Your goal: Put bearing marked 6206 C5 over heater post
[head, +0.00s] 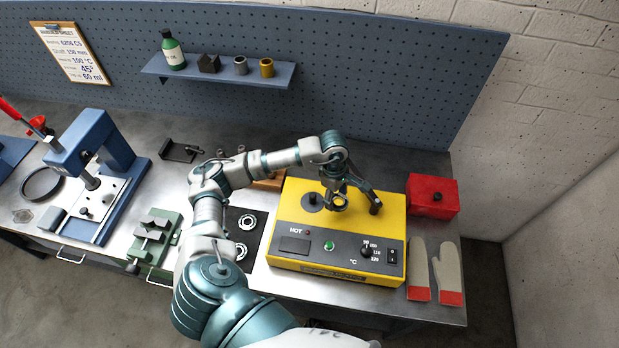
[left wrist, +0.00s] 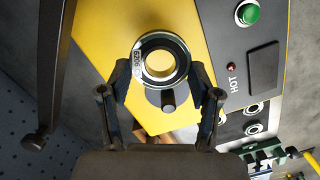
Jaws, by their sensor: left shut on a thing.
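My left gripper (head: 338,193) is shut on a bearing (head: 341,206) and holds it above the yellow heater (head: 290,234). In the left wrist view, the bearing (left wrist: 181,64) sits between the two fingertips (left wrist: 160,76); its edge marking is only partly legible. The dark heater post (head: 312,198) stands on a round plate, to the left of the bearing in the head view. In the left wrist view the post (left wrist: 168,100) shows just below the bearing, apart from the bore. My right gripper is out of view.
A black mat with bearings (head: 248,222) lies left of the heater. A red box (head: 433,196) and gloves (head: 446,272) lie to its right. A blue press (head: 92,165) and green vise (head: 153,237) stand further left. A dark arm (head: 374,198) rises at the heater's right.

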